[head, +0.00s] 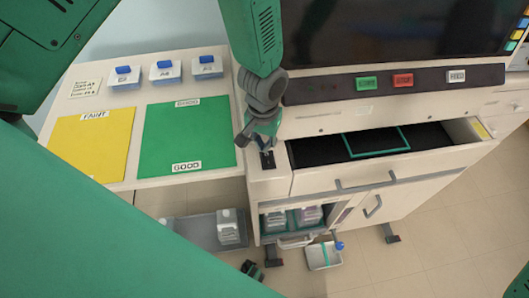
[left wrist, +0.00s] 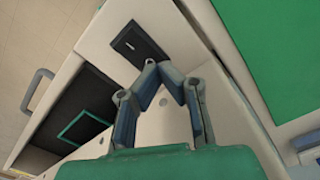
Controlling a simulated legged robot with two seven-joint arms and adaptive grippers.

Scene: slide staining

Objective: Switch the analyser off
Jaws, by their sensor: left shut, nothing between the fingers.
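The analyser (head: 330,118) is a pale cabinet with a dark screen, an open drawer and a black switch plate (head: 267,160) at its left front corner. The switch plate (left wrist: 138,42) also shows in the left wrist view, with a small pale lever or knob on it. My left gripper (head: 264,146) is shut and empty, pointing down just above the plate. In the left wrist view its fingertips (left wrist: 160,70) meet close to the plate's near end; I cannot tell whether they touch it. My right gripper is not in view.
A green button (head: 367,84), a red button (head: 403,80) and a white button (head: 456,76) sit below the screen. The open drawer (head: 440,137) juts out right of the switch. A green mat (head: 187,135), a yellow mat (head: 92,140) and several blue-topped boxes lie left.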

